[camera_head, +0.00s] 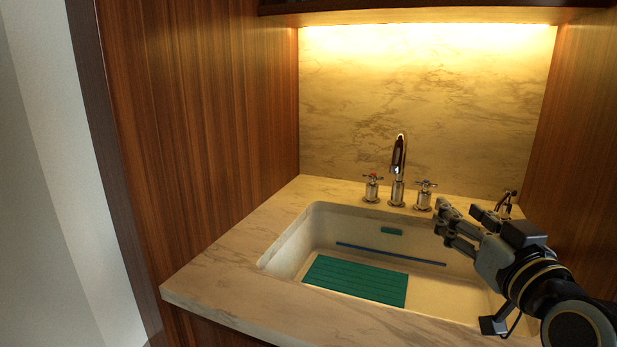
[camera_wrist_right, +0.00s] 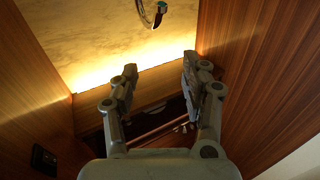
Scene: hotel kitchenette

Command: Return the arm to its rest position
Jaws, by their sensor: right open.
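My right arm comes in from the right in the head view. Its gripper (camera_head: 452,225) hangs over the right part of the sink, in front of the tap handles. In the right wrist view the two fingers of this gripper (camera_wrist_right: 158,85) stand apart with nothing between them. My left gripper does not show in either view.
A white sink (camera_head: 440,297) is set in a marble counter (camera_head: 225,270). A green ribbed mat (camera_head: 357,280) lies in it. A chrome tap (camera_head: 398,170) with two handles stands behind. Wooden walls (camera_head: 210,120) close both sides, and a shelf (camera_head: 430,15) hangs above.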

